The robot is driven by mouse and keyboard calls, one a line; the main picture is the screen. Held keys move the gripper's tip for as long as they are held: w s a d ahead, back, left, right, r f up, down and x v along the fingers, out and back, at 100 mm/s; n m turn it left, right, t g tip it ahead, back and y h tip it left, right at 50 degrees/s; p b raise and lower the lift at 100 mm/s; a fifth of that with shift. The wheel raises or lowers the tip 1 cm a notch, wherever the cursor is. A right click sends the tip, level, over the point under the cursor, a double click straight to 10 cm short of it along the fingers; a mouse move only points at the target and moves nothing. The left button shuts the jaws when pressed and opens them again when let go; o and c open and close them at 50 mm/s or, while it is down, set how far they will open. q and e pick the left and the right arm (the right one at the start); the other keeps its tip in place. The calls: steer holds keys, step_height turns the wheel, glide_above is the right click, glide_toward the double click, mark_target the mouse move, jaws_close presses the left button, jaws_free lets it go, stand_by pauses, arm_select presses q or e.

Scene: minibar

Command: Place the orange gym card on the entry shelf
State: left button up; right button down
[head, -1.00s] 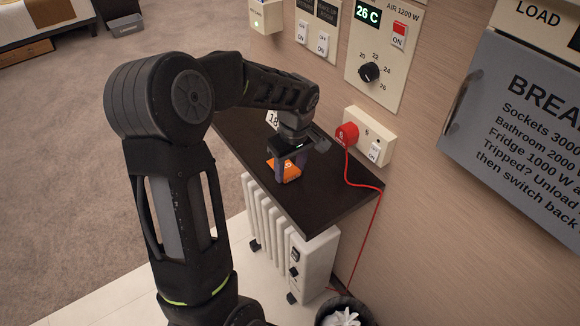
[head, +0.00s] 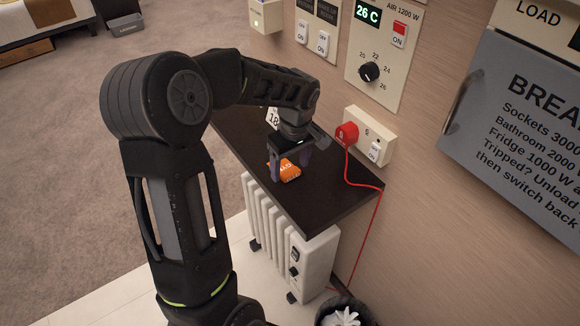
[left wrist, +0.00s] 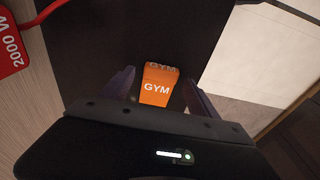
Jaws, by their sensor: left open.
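The orange gym card (head: 289,174) lies on the dark shelf (head: 335,200) along the wall. In the left wrist view the card (left wrist: 156,88) shows white GYM lettering and sits between the fingers. My left gripper (head: 290,167) is open and points down, its two fingers on either side of the card. I cannot tell whether a finger touches the card. Part of the card is hidden behind the gripper in the head view. My right gripper is not in view.
A red plug (head: 347,134) with a hanging red cord sits in a wall socket (head: 372,137) beside the shelf. A white tag marked 18 (head: 272,118) is behind my gripper. A white radiator (head: 310,262) stands under the shelf. The shelf's near end is clear.

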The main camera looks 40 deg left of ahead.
arm_select(q)
step_height(320, 180, up, 11)
steer(key=d, duration=0.1)
steer(key=shift+s+d, duration=0.15)
steer(key=shift+s, duration=0.05)
stand_by(2.5)
